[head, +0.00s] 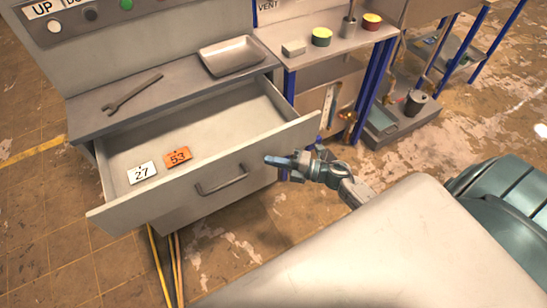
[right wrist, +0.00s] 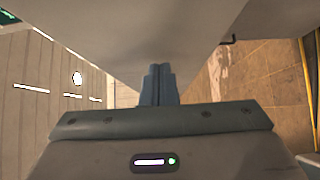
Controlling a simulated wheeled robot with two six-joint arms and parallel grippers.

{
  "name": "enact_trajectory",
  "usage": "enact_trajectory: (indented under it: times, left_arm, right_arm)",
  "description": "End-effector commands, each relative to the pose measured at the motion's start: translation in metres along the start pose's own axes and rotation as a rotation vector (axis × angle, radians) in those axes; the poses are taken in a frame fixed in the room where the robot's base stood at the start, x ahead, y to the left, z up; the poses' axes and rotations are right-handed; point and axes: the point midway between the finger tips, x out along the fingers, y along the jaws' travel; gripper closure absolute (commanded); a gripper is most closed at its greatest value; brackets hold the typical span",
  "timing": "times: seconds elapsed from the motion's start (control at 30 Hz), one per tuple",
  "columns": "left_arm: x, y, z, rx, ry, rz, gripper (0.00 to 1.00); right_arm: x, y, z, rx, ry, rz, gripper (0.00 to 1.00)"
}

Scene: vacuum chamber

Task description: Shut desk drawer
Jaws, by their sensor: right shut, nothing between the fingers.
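The grey desk drawer (head: 222,188) is pulled well out of the desk (head: 88,112) in the head view. A dark bar handle (head: 222,184) sits on its front panel. Inside lie a white tag marked 27 (head: 142,173) and an orange tag marked 53 (head: 178,157). My right gripper (head: 272,161) is shut and empty, in front of the right part of the drawer front. Whether it touches the panel I cannot tell. In the right wrist view the shut fingers (right wrist: 159,72) point toward a grey panel (right wrist: 150,28). My left gripper is out of view.
A wrench (head: 130,95) and a metal tray (head: 231,55) lie on the desk top. A bench (head: 335,40) with small round items stands to the right.

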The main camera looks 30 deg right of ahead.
Motion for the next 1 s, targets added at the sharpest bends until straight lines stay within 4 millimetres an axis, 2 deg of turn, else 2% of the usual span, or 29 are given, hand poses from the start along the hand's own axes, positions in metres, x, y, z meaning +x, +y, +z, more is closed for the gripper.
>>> enact_trajectory:
  times: [0.57,0.77,1.0]
  left_arm:
    - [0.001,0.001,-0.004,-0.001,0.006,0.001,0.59]
    - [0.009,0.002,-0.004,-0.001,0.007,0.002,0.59]
    - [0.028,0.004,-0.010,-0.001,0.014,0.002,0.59]
  right_arm:
    - [0.006,-0.001,0.006,0.001,0.000,0.001,1.00]
    - [0.024,-0.001,0.024,-0.001,-0.001,0.004,1.00]
    - [0.066,-0.003,0.065,-0.003,-0.001,0.005,1.00]
